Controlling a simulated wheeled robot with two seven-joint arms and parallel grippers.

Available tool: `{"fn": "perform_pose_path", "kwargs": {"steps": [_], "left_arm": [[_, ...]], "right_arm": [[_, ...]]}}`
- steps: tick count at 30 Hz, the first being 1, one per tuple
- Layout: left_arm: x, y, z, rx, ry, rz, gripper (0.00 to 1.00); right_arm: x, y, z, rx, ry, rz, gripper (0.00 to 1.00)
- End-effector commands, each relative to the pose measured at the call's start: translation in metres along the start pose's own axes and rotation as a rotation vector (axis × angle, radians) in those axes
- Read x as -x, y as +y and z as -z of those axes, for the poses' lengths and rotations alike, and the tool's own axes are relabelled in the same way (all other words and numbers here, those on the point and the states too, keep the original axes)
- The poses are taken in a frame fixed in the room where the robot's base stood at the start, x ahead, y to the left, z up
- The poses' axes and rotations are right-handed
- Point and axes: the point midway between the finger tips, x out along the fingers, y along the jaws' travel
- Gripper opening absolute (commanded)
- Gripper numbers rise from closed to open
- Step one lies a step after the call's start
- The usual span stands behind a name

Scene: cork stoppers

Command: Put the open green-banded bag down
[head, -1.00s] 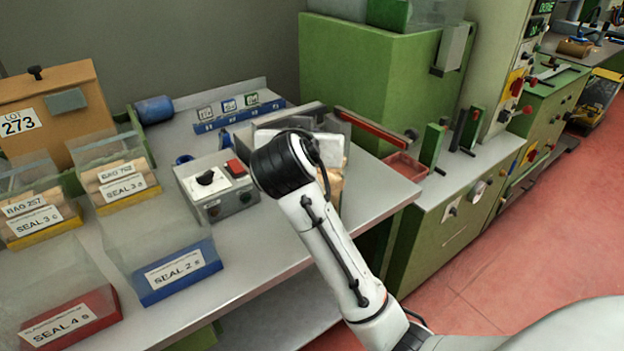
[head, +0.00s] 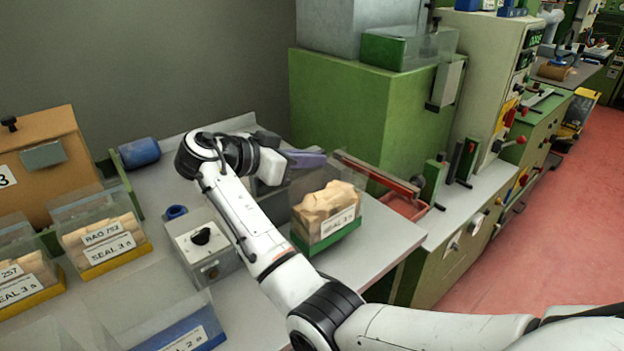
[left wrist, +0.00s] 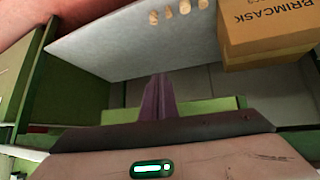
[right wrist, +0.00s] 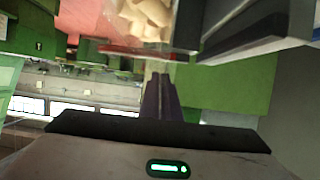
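The green-banded bag (head: 325,212) stands upright on the grey bench, near its right end. It is clear-sided, holds pale tan pieces and has a white label above a green base. My right gripper (head: 308,158) is behind and left of the bag's top in the head view, with its purple fingers together and nothing seen between them. The right wrist view shows those fingers (right wrist: 160,95) and the bag's tan contents (right wrist: 145,18) at the top, apart from them. My left gripper is outside the head view; its purple fingers (left wrist: 158,97) look together and empty in the left wrist view.
A grey control box (head: 203,248) stands left of the bag, beside my right arm. A red tray (head: 405,206) and a tall green cabinet (head: 340,120) are to the right and behind. Yellow-banded bags (head: 100,235) stand at left. A cardboard box (left wrist: 265,30) shows in the left wrist view.

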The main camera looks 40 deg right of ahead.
Motion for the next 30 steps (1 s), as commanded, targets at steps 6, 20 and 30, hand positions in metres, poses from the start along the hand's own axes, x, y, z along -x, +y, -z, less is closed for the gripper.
{"fn": "perform_pose_path", "kwargs": {"steps": [6,20,30], "left_arm": [[0.002,0.001,0.000,0.000,-0.003,-0.001,0.00],[0.003,0.001,0.000,-0.001,-0.004,-0.002,0.00],[0.004,0.001,0.002,-0.001,-0.004,-0.002,0.00]], "right_arm": [[-0.009,0.000,-0.021,0.003,0.002,-0.001,0.00],[-0.015,0.000,-0.036,0.000,0.000,0.001,0.22],[-0.009,0.000,-0.034,-0.001,-0.001,0.000,0.22]]}}
